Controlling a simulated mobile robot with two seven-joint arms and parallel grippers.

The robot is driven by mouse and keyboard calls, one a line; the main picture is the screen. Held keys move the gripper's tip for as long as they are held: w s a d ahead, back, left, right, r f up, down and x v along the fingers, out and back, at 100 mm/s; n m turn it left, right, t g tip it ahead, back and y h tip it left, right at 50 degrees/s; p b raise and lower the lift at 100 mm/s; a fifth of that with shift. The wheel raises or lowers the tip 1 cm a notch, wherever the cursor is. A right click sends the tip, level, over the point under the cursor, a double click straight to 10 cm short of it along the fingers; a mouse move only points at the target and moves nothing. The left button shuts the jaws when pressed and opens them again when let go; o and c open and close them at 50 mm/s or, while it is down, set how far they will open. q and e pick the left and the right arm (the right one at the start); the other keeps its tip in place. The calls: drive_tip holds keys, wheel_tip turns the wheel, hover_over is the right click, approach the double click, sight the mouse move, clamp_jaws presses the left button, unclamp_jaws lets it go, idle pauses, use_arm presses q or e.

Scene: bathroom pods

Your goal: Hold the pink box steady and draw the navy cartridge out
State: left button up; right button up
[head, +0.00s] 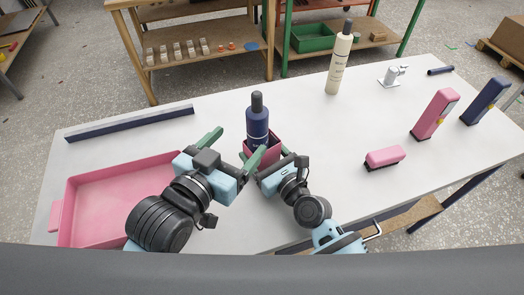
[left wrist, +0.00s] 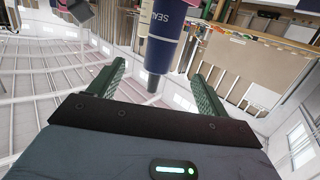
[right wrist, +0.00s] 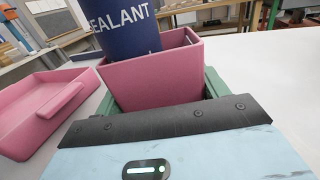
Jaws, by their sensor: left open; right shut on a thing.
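The navy cartridge (head: 257,125), with a dark cap on top, stands upright in the pink box (head: 272,142) on the table. Its lower part is hidden inside the box. In the right wrist view its "SEALANT" lettering (right wrist: 122,25) rises above the box (right wrist: 155,78). My right gripper (head: 268,168) is shut on the box's near side. My left gripper (head: 231,150) is open, just left and in front of the cartridge. In the left wrist view the cartridge (left wrist: 166,45) appears cap-down between and beyond the open fingers (left wrist: 155,85), with no clear contact.
A pink tray (head: 60,190) lies at the table's left, below a dark navy bar (head: 130,123). A cream bottle (head: 338,65) stands at the back. A lying pink block (head: 385,156), an upright pink block (head: 434,115) and a navy one (head: 485,100) are at the right.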

sight(251, 128)
use_arm(q)
drive_tip(key=shift+x, duration=4.1)
drive_tip(key=c, duration=1.2)
drive_tip(key=shift+r, duration=6.4)
drive_tip(key=shift+c, duration=0.2)
drive_tip(key=shift+a, duration=0.15)
drive_tip(key=a, duration=0.9)
drive_tip(key=shift+a, duration=0.4)
